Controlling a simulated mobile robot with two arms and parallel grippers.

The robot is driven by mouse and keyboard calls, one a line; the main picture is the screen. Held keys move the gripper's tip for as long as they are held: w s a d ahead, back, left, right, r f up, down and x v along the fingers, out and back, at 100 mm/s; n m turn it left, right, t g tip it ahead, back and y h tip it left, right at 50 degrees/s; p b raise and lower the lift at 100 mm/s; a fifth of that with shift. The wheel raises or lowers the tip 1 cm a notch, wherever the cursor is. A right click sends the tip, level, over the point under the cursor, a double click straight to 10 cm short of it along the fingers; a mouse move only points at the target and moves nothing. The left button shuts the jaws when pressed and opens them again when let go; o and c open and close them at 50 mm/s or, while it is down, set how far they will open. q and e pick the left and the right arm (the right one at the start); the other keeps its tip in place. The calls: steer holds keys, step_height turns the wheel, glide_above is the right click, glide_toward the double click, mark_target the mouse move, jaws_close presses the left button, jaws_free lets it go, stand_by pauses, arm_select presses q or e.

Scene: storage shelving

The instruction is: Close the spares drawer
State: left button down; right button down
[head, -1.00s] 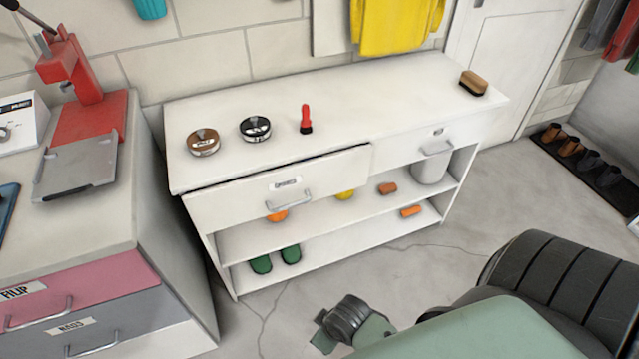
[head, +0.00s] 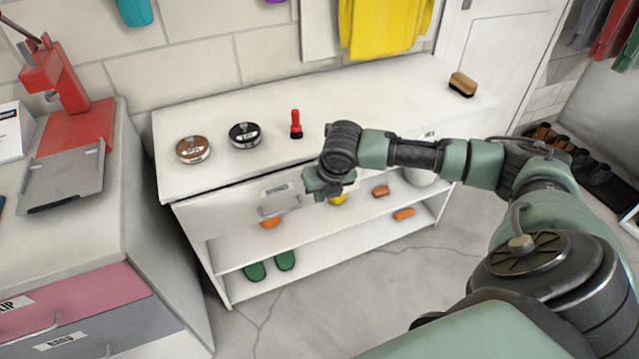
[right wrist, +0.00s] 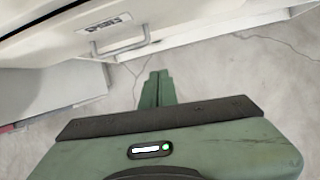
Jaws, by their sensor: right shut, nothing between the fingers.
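The spares drawer (head: 225,213) is the left drawer of the white bench. It stands a little open, its front jutting out, with a dark gap under the bench top. Its label is small and blurred, and a grey bar handle (head: 279,206) hangs below it. The drawer front (right wrist: 60,45) and handle (right wrist: 120,46) also show in the right wrist view, at upper left. My right gripper (head: 312,187) is at the drawer's right part, just right of the handle; its wrist hides the drawer's right end. Its fingers (right wrist: 157,78) are shut and empty, apart from the handle. My left gripper is out of view.
On the bench top (head: 350,95) stand a brown tin (head: 193,149), a black tin (head: 244,134), a red-handled item (head: 296,125) and a brush (head: 463,84). Open shelves (head: 330,238) below hold orange items and green shoes.

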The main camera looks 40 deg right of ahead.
steer(key=d+r+n, duration=0.1)
steer(key=d+r, duration=0.1)
steer(key=d, duration=0.2)
steer(key=w+d+f, duration=0.2)
steer(key=w+f, duration=0.6)
steer(key=f, duration=0.1)
steer(key=shift+w+b, duration=0.2)
steer(key=shift+b, duration=0.15)
steer(key=shift+d, duration=0.1)
